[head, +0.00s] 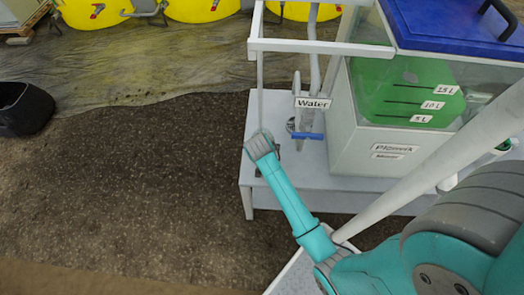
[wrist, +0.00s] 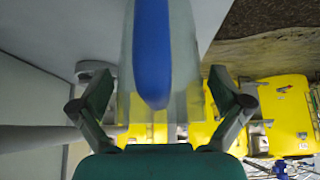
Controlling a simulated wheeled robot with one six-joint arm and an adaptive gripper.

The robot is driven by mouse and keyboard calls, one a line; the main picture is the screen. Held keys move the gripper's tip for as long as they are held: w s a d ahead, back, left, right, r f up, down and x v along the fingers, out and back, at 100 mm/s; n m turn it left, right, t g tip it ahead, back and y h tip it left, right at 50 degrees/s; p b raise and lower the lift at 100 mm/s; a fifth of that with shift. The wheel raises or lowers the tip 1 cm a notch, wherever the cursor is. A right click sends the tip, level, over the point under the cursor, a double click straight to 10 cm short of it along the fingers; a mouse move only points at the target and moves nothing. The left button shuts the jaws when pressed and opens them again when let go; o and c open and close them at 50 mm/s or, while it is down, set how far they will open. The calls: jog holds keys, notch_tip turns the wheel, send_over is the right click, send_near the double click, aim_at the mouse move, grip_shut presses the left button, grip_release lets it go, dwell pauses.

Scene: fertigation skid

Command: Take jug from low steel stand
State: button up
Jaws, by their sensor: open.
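In the wrist view a clear, see-through jug (wrist: 183,60) with a long rounded blue part (wrist: 152,50), apparently its handle, fills the middle, very close. My gripper (wrist: 163,74) is open, one finger on each side of the jug. I cannot tell whether either finger touches it. In the head view my gripper and the jug cannot be made out clearly. A small blue piece (head: 308,136) shows below the Water sign; I cannot tell if it belongs to the jug. A low pale grey stand (head: 265,198) carries the equipment there, but I cannot tell if it is the steel stand.
A white-framed Water sign (head: 314,103) hangs by the pipes. A clear tank with green liquid (head: 400,80) and a blue lid (head: 455,25) stands right of it. A black tub (head: 22,108) lies far left. Yellow containers (head: 95,12) line the back.

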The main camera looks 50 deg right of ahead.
jog(key=c, duration=1)
jog(key=shift+o, duration=0.2)
jog(key=shift+r, duration=0.1)
